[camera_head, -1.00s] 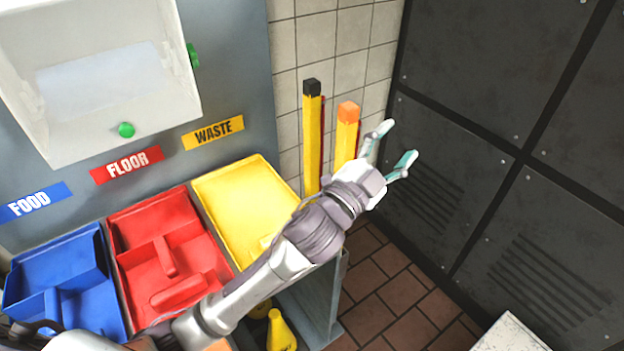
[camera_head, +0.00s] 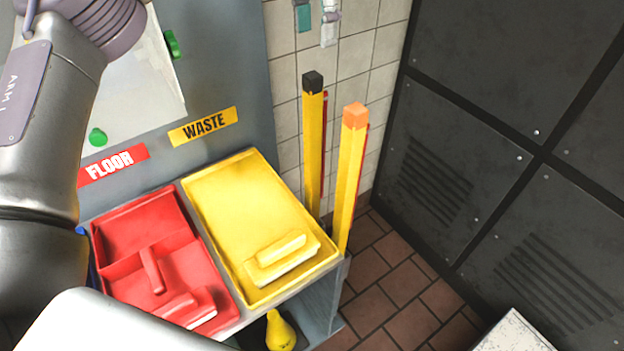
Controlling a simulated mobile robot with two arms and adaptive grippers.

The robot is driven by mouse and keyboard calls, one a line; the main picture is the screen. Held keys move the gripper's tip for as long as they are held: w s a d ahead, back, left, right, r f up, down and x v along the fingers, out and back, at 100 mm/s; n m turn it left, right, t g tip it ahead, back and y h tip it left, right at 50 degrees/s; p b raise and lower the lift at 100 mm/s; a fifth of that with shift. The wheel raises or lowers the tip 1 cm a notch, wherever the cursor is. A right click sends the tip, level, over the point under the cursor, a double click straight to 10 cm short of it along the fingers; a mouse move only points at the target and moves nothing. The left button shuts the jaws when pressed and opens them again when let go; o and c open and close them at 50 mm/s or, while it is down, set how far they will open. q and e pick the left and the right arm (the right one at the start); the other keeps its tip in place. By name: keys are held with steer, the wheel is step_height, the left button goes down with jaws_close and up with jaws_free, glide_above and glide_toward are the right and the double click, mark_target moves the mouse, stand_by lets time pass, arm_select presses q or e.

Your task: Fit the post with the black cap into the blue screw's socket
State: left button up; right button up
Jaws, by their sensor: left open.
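The yellow post with the black cap (camera_head: 313,150) stands upright against the tiled wall, right of the yellow tray; its lower end is hidden behind the tray. My left gripper (camera_head: 316,20) is open and empty at the top edge. Only its two fingertips show, pointing down, above the black cap in the picture and apart from it. I see no blue screw or socket. My right gripper is not in view.
A second yellow post with an orange cap (camera_head: 351,180) stands close on the right. A yellow tray (camera_head: 215,205) and a red tray (camera_head: 125,218) lie to the left. Dark panels (camera_head: 480,130) close off the right; brown floor tiles (camera_head: 385,290) are bare.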

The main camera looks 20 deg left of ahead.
mark_target(313, 93)
arm_select(q)
steer(key=shift+a+f, duration=0.25)
steer(key=shift+f, duration=0.1)
step_height(313, 93, down, 7)
steer(key=shift+d+f+p, duration=0.1)
steer(key=shift+f+p, duration=0.1)
steer(key=shift+p, duration=0.25)
step_height(313, 93, down, 5)
steer(key=shift+w+f+p, duration=0.1)
steer(key=shift+w+p, duration=0.05)
steer(key=shift+p, duration=0.9)
jaws_close()
